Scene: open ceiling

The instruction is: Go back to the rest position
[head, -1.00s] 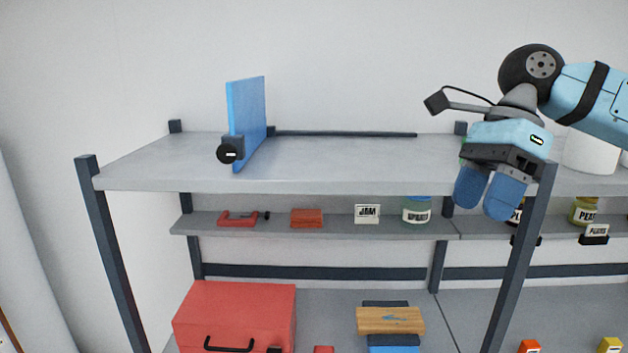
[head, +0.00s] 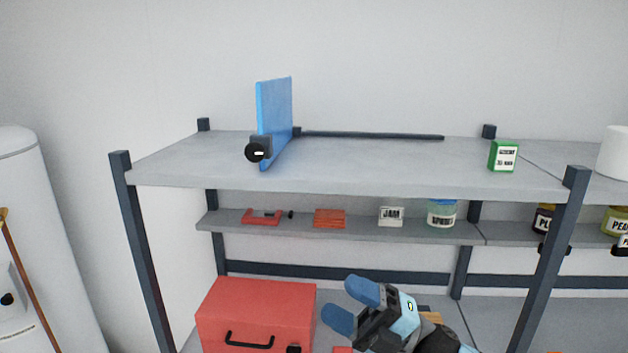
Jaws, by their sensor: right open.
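My right gripper (head: 350,298) is low in the head view, in front of the lower shelf and just right of the red toolbox (head: 255,309). Its two blue fingers are spread apart with nothing between them, and they point up and to the left. A green box with a white label (head: 503,156) stands on the top shelf (head: 390,165) near its right part, apart from the gripper. My left gripper is not in the head view.
A blue upright panel (head: 275,120) stands on the top shelf. A dark shelf post (head: 550,262) stands right of my right arm.

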